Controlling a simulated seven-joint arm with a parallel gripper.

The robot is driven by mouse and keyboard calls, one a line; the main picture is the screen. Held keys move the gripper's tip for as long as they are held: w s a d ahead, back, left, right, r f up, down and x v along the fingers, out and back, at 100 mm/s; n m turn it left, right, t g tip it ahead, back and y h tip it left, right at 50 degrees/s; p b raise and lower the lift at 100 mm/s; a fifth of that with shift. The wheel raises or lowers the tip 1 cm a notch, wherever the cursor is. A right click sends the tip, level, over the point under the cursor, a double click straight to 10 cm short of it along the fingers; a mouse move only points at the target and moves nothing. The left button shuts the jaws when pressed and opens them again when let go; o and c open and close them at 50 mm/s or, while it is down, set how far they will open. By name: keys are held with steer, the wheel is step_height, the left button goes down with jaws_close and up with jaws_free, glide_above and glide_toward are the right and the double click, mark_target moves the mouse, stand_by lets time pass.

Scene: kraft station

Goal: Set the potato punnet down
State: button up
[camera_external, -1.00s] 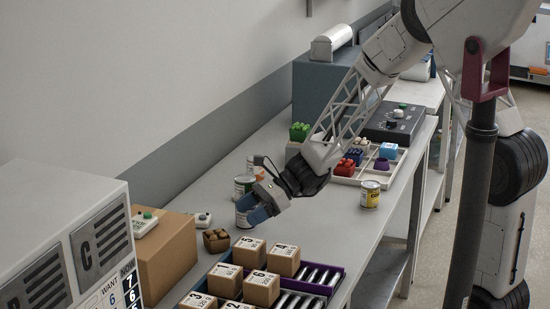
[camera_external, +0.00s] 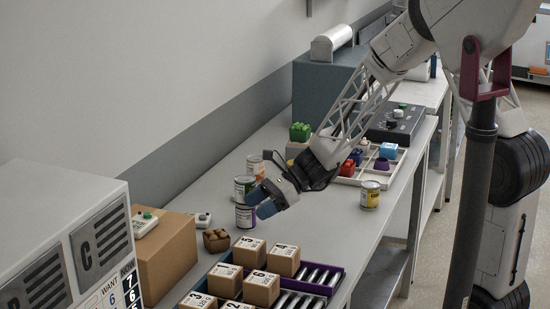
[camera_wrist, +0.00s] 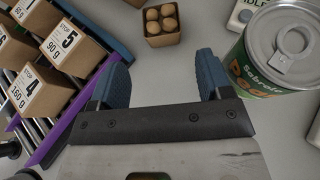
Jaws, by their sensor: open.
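The potato punnet (camera_external: 216,240), a small brown box holding several round potatoes, sits upright on the grey bench between the large cardboard box and the cans. It also shows at the top of the wrist view (camera_wrist: 162,26). My gripper (camera_external: 262,202) is open and empty, to the right of the punnet and apart from it. In the wrist view my two blue fingers (camera_wrist: 163,78) are spread wide, with bare bench between them and the punnet beyond their tips.
Several cans stand by my gripper; one (camera_wrist: 275,58) is close to the right finger. A roller rack (camera_external: 318,278) with numbered cartons (camera_external: 262,288) lies in front. A cardboard box (camera_external: 166,250) stands left of the punnet. Clear bench (camera_external: 325,220) lies right of my gripper.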

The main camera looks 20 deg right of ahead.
steer(key=shift+r, duration=0.1)
steer(key=s+d+r+n+t+h, duration=0.1)
steer(key=s+d+r+n+h, duration=0.3)
steer(key=s+d, duration=0.5)
steer(key=s+d+r+n+h, duration=0.4)
steer(key=s+d+r+n, duration=0.2)
steer(key=s+d+n, duration=0.2)
steer(key=s+d+r+n+t+h, duration=0.1)
steer(key=s+d+r+n+h, duration=0.4)
steer(key=s+d, duration=0.7)
steer(key=shift+s+d+r+n+t, duration=0.15)
steer(key=shift+d+n+t, duration=0.2)
steer(key=shift+d, duration=0.75)
